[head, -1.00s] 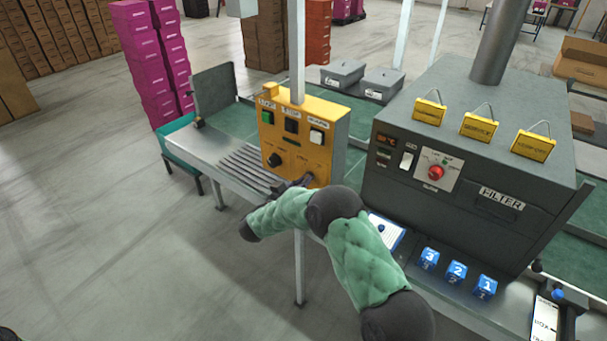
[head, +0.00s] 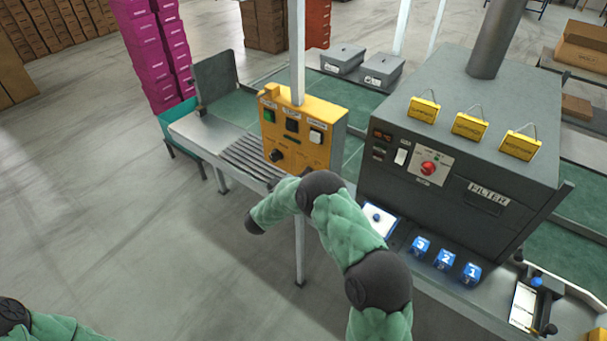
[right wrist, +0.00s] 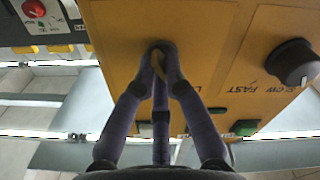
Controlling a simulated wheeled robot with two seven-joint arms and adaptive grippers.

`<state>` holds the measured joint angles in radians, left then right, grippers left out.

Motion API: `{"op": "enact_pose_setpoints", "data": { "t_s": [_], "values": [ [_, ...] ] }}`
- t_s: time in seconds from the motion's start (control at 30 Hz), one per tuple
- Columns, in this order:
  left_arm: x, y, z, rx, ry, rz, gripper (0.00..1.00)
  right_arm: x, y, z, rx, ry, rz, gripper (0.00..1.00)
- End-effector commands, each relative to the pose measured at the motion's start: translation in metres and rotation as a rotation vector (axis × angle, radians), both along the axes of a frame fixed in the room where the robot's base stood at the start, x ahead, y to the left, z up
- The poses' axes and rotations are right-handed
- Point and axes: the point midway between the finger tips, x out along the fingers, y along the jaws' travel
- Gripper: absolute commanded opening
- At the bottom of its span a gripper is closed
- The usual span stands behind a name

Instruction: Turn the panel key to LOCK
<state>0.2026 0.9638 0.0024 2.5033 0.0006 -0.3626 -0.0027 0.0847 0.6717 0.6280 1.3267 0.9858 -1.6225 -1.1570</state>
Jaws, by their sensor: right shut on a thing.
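The yellow control panel (head: 328,132) stands at the front of the line in the head view, with a green button, a black switch and a white button above a black dial (head: 277,155). In the right wrist view the panel (right wrist: 120,45) fills the middle. My right gripper (right wrist: 163,62) has its fingers closed together at the panel face, shut on the panel key (right wrist: 158,63). The key is mostly hidden between the fingers, so its angle is hard to read. My right arm covers the gripper in the head view. Only part of my left arm shows, at the lower left.
The dark grey filter machine (head: 450,150) stands right of the panel. Blue numbered blocks (head: 445,259) and a white-blue card (head: 378,220) lie before it. A speed dial (right wrist: 293,62) sits beside my fingers in the right wrist view. Open floor lies left.

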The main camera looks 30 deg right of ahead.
Motion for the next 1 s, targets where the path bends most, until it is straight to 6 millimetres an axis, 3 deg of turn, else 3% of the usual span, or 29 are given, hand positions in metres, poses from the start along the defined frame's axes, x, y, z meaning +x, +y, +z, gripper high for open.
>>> {"op": "enact_pose_setpoints", "data": {
  "t_s": [0.67,0.7,0.77,1.0],
  "values": [
    [0.0,0.0,0.005,0.0,0.0,0.0,0.0,0.0001,0.0006,-0.001,-0.021,0.054,0.002,0.0],
    [0.0,0.0,0.005,0.0,0.0,0.0,0.0,0.0001,0.0006,-0.001,-0.021,0.054,0.002,0.23],
    [0.0,0.0,0.005,0.0,0.0,0.0,0.0,0.0001,0.0006,-0.0009,-0.021,0.054,0.002,0.36],
    [0.0,0.0,0.0051,0.0,0.0,0.0,0.0,0.0002,0.0003,-0.0003,-0.021,0.052,0.001,0.36]
  ]
}}
